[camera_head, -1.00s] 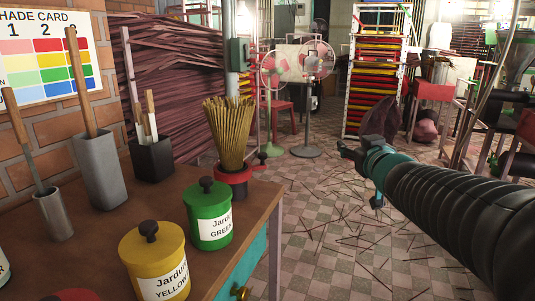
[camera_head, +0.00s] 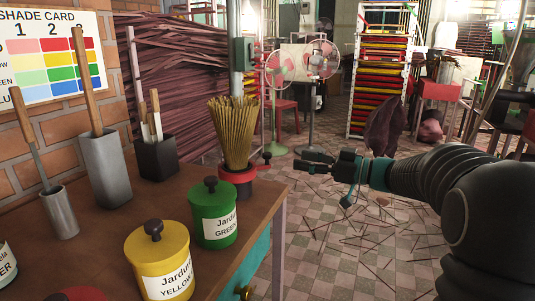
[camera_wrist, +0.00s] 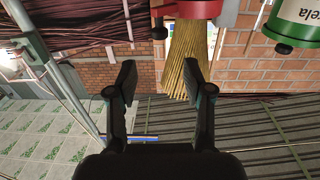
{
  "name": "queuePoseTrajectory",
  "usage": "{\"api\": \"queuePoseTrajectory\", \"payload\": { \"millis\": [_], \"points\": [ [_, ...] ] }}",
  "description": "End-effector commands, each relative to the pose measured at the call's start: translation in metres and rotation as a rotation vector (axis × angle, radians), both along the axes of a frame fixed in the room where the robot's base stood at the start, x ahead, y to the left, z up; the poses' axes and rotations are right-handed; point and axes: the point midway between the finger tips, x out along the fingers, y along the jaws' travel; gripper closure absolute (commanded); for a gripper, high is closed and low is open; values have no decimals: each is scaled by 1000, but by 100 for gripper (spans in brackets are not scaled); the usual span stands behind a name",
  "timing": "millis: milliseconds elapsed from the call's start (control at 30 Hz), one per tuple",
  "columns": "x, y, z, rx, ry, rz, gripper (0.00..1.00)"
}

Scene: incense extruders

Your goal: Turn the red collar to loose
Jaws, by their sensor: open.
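The red collar (camera_head: 237,177) is a ring around the lower part of a bundle of tan sticks (camera_head: 234,133) on the wooden table. A small dark knob (camera_head: 266,158) shows at its right side. In the wrist view, turned upside down, the red collar (camera_wrist: 191,9) is at the top edge, partly cut off, with the sticks (camera_wrist: 187,57) pointing down between and behind my fingers. My gripper (camera_head: 306,160) is open and empty, to the right of the collar and apart from it. It also shows in the wrist view (camera_wrist: 160,82).
A green jar (camera_head: 213,215) and a yellow jar (camera_head: 161,262) stand in front of the collar on the table (camera_head: 110,225). A black holder (camera_head: 156,158) and grey holder (camera_head: 108,168) stand left. Fans (camera_head: 318,62) stand behind on the floor.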

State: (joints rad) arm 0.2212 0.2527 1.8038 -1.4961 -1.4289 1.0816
Motion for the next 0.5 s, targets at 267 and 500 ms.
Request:
{"api": "queuePoseTrajectory", "payload": {
  "millis": [267,500],
  "points": [
    [19,50,0,0,-1,3,49],
    [34,85,0,-1,-2,1,49]
  ]
}}
